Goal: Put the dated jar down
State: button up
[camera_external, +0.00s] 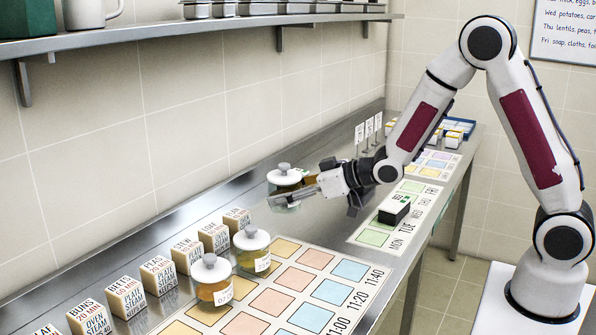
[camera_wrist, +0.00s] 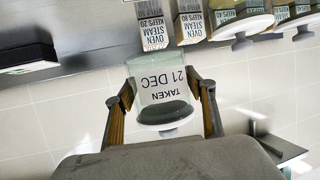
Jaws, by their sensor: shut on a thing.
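The dated jar (camera_external: 286,178) is clear glass with a pale lid and grey knob. In the wrist view the jar (camera_wrist: 160,88) has a white label reading "TAKEN 21 DEC", upside down in the picture. My gripper (camera_external: 300,191) is shut on the jar, with one finger on each side of it; the fingers also show in the wrist view (camera_wrist: 161,97). The jar looks upright, toward the wall side of the steel counter (camera_external: 130,228). It appears raised, but its base is partly hidden, so the gap beneath is hard to judge.
A black box (camera_external: 393,213) lies on the day mat (camera_external: 408,186). Card stands (camera_external: 368,130) and a blue tray (camera_external: 462,124) are farther back. A shelf (camera_external: 150,37) hangs above.

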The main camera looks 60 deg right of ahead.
jog(key=shift+f, duration=2.85)
jog(key=shift+f, duration=2.1)
jog(key=shift+f, duration=0.1)
jog(key=o, duration=1.5)
jog(key=shift+f, duration=0.1)
jog(key=shift+r, duration=0.2)
jog(key=shift+v, duration=3.7)
